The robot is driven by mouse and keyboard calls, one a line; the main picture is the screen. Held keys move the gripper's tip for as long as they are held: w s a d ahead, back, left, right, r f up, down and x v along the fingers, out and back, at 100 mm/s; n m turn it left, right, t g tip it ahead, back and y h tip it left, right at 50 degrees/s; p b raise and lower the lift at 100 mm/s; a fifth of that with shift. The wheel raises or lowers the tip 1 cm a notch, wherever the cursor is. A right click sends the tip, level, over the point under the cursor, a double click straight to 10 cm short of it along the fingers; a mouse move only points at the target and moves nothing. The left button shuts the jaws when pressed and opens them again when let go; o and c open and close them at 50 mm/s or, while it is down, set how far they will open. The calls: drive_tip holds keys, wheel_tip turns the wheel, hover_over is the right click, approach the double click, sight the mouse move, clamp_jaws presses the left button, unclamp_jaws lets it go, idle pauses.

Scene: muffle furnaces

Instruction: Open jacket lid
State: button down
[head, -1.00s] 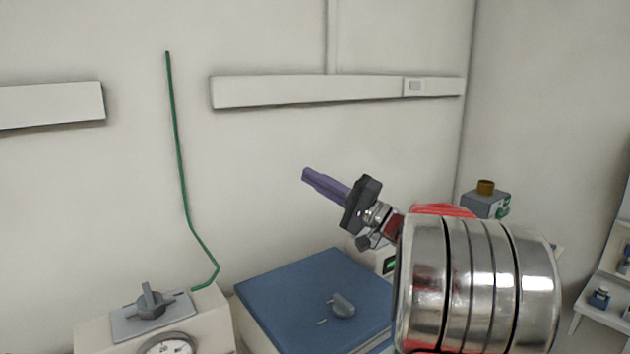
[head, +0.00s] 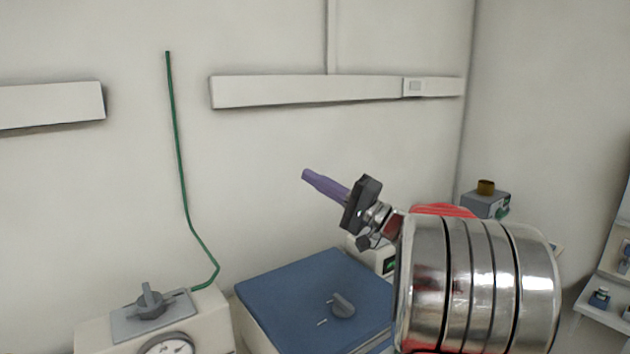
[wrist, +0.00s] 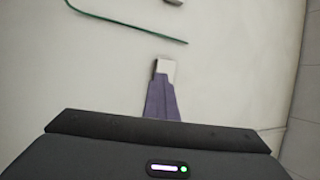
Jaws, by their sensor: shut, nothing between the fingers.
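A lid with a blue top (head: 295,300) and a grey knob (head: 342,305) covers a pale box at the bottom centre of the head view. A smaller grey lid (head: 150,312) with a grey knob sits on a cream unit with a dial at the lower left. I cannot tell which is the jacket lid. My gripper (head: 307,175) has purple fingers, shut and empty. It is raised above the blue lid, pointing up and left toward the wall, touching nothing. In the wrist view the purple fingers (wrist: 162,100) lie together against the pale wall.
A green tube (head: 181,180) rises from the cream unit (head: 215,310) along the wall. A grey device with a brown cap (head: 486,188) stands behind my arm. A shelf with small bottles (head: 600,298) is at the right. The air around my gripper is clear.

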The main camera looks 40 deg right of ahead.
drive_tip(key=c, duration=2.5)
unclamp_jaws()
drive_tip(key=o, duration=0.5)
drive_tip(key=shift+c, duration=0.2)
drive_tip(key=v, duration=1.4)
drive_tip(key=shift+w+a, duration=0.1)
drive_tip(key=shift+c, duration=0.4)
